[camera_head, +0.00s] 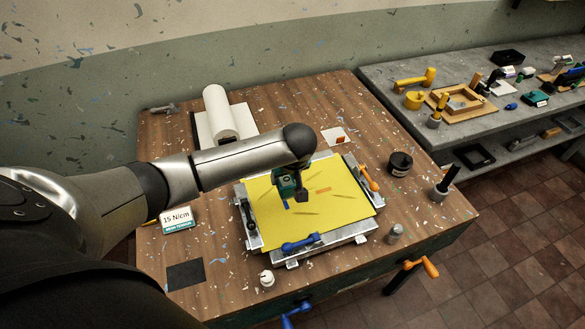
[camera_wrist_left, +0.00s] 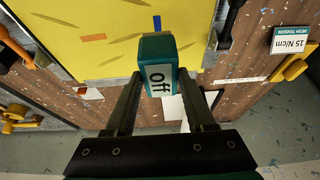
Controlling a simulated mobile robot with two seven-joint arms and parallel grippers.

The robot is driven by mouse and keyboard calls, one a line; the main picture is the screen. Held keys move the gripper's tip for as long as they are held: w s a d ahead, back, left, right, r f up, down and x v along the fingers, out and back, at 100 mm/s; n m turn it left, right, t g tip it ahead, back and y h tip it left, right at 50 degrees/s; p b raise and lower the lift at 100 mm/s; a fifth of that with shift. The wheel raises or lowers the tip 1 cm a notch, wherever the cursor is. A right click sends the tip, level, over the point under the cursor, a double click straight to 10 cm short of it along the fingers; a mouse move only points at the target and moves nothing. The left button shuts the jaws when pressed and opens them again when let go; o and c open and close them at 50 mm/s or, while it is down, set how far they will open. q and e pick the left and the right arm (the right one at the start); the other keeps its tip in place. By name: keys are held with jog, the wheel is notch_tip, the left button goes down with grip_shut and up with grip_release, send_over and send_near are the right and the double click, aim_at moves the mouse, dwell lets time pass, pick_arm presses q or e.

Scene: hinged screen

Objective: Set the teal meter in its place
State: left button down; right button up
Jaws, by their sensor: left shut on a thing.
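The teal meter (camera_wrist_left: 157,62) is between the fingers of my left gripper (camera_wrist_left: 157,82) in the left wrist view, with a white label reading "Off" facing the camera. In the head view the meter (camera_head: 286,185) shows as a small teal block under my left arm, over the yellow screen (camera_head: 330,212). My left gripper (camera_head: 294,190) is shut on it. Whether the meter touches the screen I cannot tell. A flat dark square (camera_head: 185,275) lies at the table's front left. My right gripper is not in view.
A metal frame with orange (camera_head: 368,178) and blue (camera_head: 300,243) handles surrounds the screen. A "15 N/cm" card (camera_head: 177,219) stands left of it. A white roll (camera_head: 219,112) lies behind; a black jar (camera_head: 400,163) stands right. A grey bench (camera_head: 450,70) holds tools.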

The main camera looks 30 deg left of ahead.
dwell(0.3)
pick_arm(q)
jog(key=shift+r+p, duration=0.1)
jog(key=shift+p, duration=0.45)
jog(key=shift+f+b, duration=1.35)
jog(key=shift+f, duration=1.05)
jog(key=shift+p, duration=0.45)
jog(key=shift+p, duration=0.35)
